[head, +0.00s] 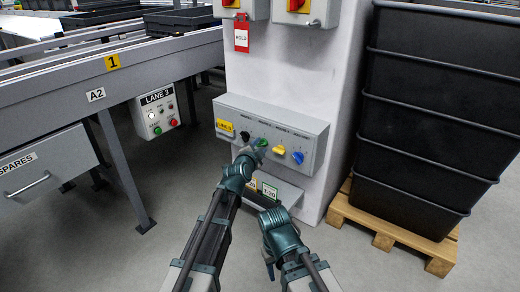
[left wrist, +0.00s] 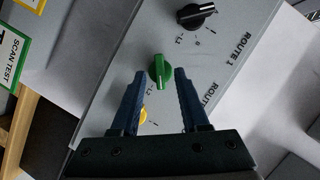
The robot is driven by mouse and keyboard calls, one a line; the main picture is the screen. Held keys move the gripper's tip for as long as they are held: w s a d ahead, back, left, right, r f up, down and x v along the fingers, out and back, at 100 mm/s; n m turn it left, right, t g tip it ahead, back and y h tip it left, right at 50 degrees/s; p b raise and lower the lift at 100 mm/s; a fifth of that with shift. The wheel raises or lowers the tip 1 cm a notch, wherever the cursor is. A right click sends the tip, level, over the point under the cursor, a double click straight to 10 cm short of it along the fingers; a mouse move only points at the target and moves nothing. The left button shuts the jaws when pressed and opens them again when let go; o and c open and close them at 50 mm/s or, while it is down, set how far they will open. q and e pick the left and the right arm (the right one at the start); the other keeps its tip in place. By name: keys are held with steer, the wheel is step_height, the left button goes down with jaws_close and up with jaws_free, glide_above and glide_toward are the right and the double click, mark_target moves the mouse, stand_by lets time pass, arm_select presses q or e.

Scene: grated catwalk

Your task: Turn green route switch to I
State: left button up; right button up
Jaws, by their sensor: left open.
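The green route switch (head: 260,142) is a rotary knob on the grey sloped panel (head: 292,125), between a black knob (head: 245,136) and a yellow knob (head: 279,150). In the left wrist view the green knob (left wrist: 160,66) shows between the fingertips of my left gripper (left wrist: 161,76), which is open with a gap on both sides. The knob's ridge runs roughly up and down in that picture; the mark it points to is hard to read. In the head view my left gripper (head: 250,154) is at the panel, partly covering it. My right gripper (head: 270,268) hangs low, its jaws unclear.
A blue knob (head: 298,157) is at the panel's right end. Red switches (head: 297,5) on boxes and a red tag (head: 241,36) are above. A LANE 3 box (head: 158,111) is on the left. Stacked black crates (head: 430,130) stand on a pallet (head: 385,226) at right.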

arm_select(q)
steer(key=shift+w, duration=0.25)
steer(key=shift+c, duration=0.3)
jaws_close()
